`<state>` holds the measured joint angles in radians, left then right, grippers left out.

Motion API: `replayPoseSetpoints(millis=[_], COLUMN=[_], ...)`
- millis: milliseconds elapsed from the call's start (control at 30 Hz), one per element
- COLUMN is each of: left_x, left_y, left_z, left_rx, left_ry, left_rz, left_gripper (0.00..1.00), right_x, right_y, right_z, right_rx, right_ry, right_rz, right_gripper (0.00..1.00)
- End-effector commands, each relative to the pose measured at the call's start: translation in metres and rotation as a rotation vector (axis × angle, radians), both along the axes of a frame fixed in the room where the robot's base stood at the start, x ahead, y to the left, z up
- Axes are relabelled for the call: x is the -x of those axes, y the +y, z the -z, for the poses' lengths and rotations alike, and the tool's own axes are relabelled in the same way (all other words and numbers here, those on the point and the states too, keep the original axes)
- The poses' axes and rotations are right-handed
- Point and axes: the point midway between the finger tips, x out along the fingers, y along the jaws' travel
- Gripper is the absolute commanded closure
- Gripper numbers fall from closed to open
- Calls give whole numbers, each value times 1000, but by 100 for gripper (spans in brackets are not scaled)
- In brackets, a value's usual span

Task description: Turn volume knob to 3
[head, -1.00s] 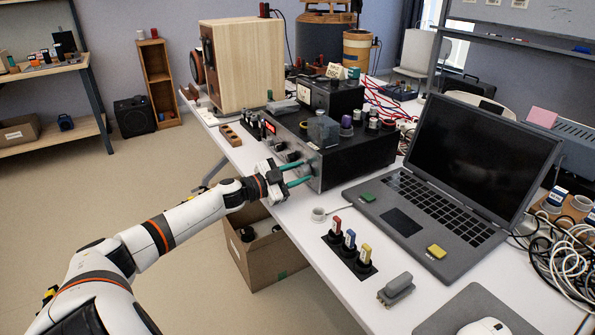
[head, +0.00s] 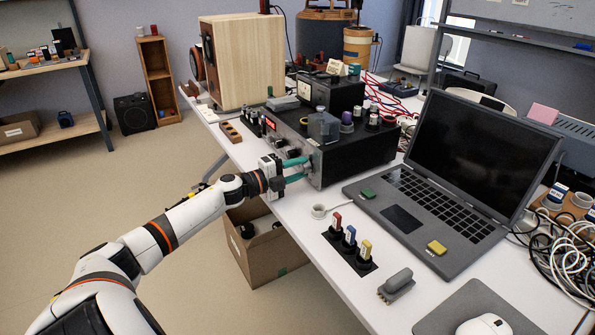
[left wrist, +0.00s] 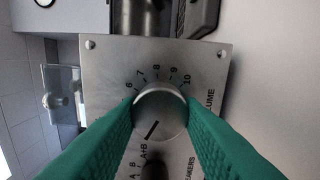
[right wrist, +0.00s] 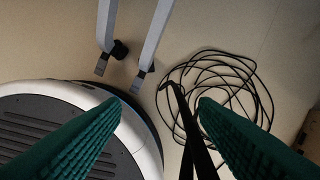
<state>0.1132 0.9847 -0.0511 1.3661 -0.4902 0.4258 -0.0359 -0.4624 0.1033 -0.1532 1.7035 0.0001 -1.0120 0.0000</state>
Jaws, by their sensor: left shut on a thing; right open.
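The volume knob (left wrist: 160,100) is a round silver knob on a grey metal panel (left wrist: 105,70) of the black amplifier (head: 355,150). In the left wrist view the printed numbers 6 to 10 show around its upper side, with part of the word VOLUME at the right. The lower numbers are hidden. A dark line on the knob slants toward the lower left; I cannot tell which number it points to. My left gripper (head: 306,167) is shut on the knob, one green finger each side. My right gripper (right wrist: 160,103) is open and empty, above the floor.
A dark speaker selector knob (left wrist: 157,165) sits just below, near A, B and A+B labels. A laptop (head: 430,200) stands right of the amplifier on the white table (head: 300,215). A box (head: 265,255) is below the table edge. Coiled cable (right wrist: 235,90) lies on the floor.

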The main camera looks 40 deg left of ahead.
Motion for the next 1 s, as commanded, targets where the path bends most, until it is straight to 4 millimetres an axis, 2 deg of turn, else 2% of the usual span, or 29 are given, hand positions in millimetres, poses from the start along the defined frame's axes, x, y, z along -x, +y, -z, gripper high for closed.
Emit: replayPoseSetpoints(millis=[333,900,933,1000], left_x=[0,0,0,0], left_y=[-1,-1,-1,-1], left_z=[1,2,2,1], left_rx=[-141,-168,-168,-168], left_ry=[-40,-47,-47,-47], left_rz=[2,2,2,2], left_gripper=[89,89,62,50], right_x=[-5,-6,-6,-6], right_y=[1,1,1,1], right_z=[-13,-17,-17,-17], right_rx=[-1,-1,-1,-1], right_ry=[-8,-9,-9,-9], right_rz=[1,2,2,2], right_gripper=[45,45,45,45])
